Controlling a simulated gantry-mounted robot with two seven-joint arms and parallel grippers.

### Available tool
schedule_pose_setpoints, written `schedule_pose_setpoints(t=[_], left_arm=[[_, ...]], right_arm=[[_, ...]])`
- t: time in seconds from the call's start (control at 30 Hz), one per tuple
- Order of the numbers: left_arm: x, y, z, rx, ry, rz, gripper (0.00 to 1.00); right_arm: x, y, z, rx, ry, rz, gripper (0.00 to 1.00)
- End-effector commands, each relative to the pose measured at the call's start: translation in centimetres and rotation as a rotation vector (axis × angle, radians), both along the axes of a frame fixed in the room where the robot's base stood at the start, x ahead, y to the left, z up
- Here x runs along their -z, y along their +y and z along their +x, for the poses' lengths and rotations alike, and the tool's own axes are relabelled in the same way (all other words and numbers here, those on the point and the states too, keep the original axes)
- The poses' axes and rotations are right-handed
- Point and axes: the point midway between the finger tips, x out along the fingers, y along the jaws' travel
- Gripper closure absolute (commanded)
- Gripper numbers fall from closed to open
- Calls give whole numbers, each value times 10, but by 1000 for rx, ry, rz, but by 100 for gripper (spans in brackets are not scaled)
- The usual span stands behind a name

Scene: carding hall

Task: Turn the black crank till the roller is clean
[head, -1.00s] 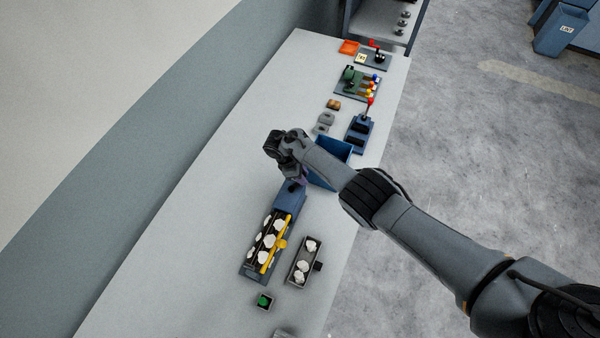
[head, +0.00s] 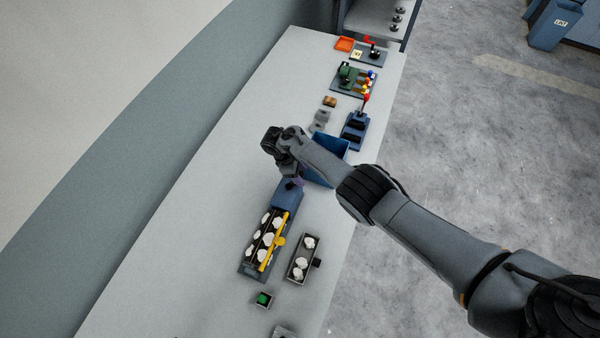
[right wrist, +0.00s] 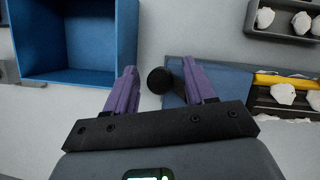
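The blue roller machine (head: 287,194) stands on the bench, with white fluffy lumps on its roller (head: 265,238) and a yellow bar (head: 273,243) along it. In the right wrist view the machine's blue housing (right wrist: 235,79) is at the right, with white lumps (right wrist: 283,93) beyond it. The black crank (right wrist: 159,80) shows there as a round dark knob. My right gripper (right wrist: 160,68) is open, its purple fingers on either side of the knob in the picture, gaps showing on both sides. In the head view my right gripper (head: 293,182) is at the housing's far end. My left gripper is out of view.
A blue open bin (head: 330,163) stands close beside my right gripper. A dark tray (head: 303,260) with white lumps lies right of the machine. A small box with a green button (head: 263,299) is nearer. Several other devices stand at the far end. The bench's left side is clear.

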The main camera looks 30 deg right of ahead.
Motion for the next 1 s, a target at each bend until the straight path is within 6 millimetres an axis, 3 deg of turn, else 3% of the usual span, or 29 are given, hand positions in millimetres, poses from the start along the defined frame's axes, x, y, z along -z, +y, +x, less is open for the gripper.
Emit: schedule_pose_setpoints(t=[0.37, 0.8, 1.0], left_arm=[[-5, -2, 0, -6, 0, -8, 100], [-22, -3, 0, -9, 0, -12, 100], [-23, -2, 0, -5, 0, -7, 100]], right_arm=[[-11, 3, 3, 0, -1, 1, 46], [-76, 24, 20, -1, -1, 2, 46], [-94, 31, 25, 0, -1, 1, 46]])
